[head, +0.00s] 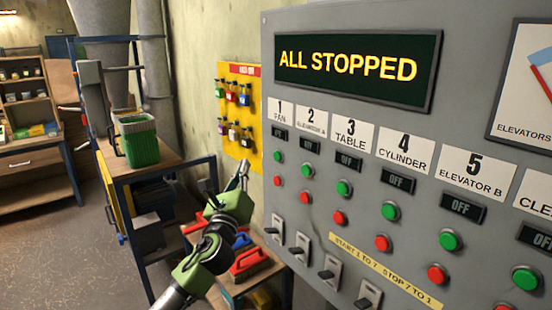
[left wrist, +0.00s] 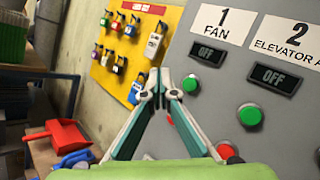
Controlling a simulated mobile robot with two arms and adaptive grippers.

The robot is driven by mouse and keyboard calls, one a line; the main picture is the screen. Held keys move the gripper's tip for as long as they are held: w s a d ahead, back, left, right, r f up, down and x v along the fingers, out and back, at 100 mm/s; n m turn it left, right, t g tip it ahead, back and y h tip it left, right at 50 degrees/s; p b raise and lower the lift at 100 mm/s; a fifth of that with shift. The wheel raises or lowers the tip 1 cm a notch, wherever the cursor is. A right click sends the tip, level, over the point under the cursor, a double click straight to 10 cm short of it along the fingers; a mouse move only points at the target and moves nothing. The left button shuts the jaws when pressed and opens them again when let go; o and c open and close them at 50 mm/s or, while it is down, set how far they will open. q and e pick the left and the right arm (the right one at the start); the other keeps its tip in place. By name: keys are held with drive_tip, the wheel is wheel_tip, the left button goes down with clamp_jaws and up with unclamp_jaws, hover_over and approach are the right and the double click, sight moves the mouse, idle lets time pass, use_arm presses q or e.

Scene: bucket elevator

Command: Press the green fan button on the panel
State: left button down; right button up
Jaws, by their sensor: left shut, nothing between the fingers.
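The grey control panel (head: 300,200) fills the right of the head view. Its green fan button (head: 278,156) is in column 1, under the FAN label and a dark OFF sign, above a red button (head: 278,181). My left gripper (head: 243,170) is shut and empty, left of and a little below the green fan button in the head view. In the left wrist view the shut fingertips (left wrist: 167,82) are just left of the green fan button (left wrist: 191,84). I cannot tell whether they touch it. My right gripper is not in view.
Further green and red buttons fill the neighbouring columns, such as Elevator A's green button (left wrist: 250,114). The display (head: 350,65) reads ALL STOPPED. A yellow board with padlocks (head: 238,105) hangs behind. A low table with red and blue tools (head: 248,262) stands below my gripper.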

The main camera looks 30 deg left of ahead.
sight(277, 157)
use_arm(q)
drive_tip(key=w+d+b, duration=0.1)
drive_tip(key=w+d, duration=0.2)
drive_tip(key=w, duration=0.4)
drive_tip(key=shift+w, duration=0.1)
idle(1.4)
drive_tip(key=shift+w+d, duration=0.15)
drive_tip(key=shift+w, duration=0.15)
drive_tip(key=shift+w+d+b, duration=0.2)
drive_tip(key=shift+w+b, duration=0.1)
drive_tip(key=shift+w, duration=0.15)
idle(0.8)
drive_tip(key=shift+s, duration=0.1)
drive_tip(key=shift+s+a+p, duration=0.35)
drive_tip(key=shift+s, duration=0.4)
